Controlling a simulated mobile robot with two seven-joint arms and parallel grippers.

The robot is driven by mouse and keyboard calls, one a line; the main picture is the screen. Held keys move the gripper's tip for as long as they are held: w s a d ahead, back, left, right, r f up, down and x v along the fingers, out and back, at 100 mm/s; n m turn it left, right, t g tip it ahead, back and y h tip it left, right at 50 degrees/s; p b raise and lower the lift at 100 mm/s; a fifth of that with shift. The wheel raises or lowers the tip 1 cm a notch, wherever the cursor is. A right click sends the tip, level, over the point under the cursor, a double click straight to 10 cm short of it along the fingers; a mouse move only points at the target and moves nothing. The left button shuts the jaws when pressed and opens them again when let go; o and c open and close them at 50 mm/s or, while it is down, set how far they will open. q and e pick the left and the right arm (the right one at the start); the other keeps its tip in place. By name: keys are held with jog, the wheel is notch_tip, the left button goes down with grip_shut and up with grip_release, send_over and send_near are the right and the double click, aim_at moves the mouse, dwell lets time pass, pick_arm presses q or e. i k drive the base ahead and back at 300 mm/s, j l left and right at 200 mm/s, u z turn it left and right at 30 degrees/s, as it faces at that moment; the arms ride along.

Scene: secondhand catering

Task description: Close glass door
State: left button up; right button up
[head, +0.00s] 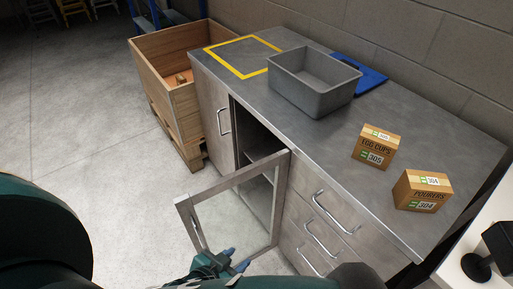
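The glass door (187,215) has a grey frame around a clear pane. It stands swung wide open from the grey cabinet (298,188), hinged on the side nearest the drawers. The dark opening (258,137) behind it shows a shelf. My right gripper is out of view.
A grey bin (312,88), a blue board (366,76), a yellow-taped square (241,73) and two cardboard boxes (376,147) (421,191) are on the worktop. A wooden crate (163,62) stands left of the cabinet. The floor (85,120) at left is clear.

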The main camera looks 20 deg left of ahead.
aim_at(184, 204)
jog(key=k+j+u, duration=0.2)
jog(key=k, duration=0.3)
jog(key=k+j+u, duration=0.15)
jog(key=k+j, duration=0.3)
jog(key=i+z, duration=0.25)
jog(key=i+j, duration=0.05)
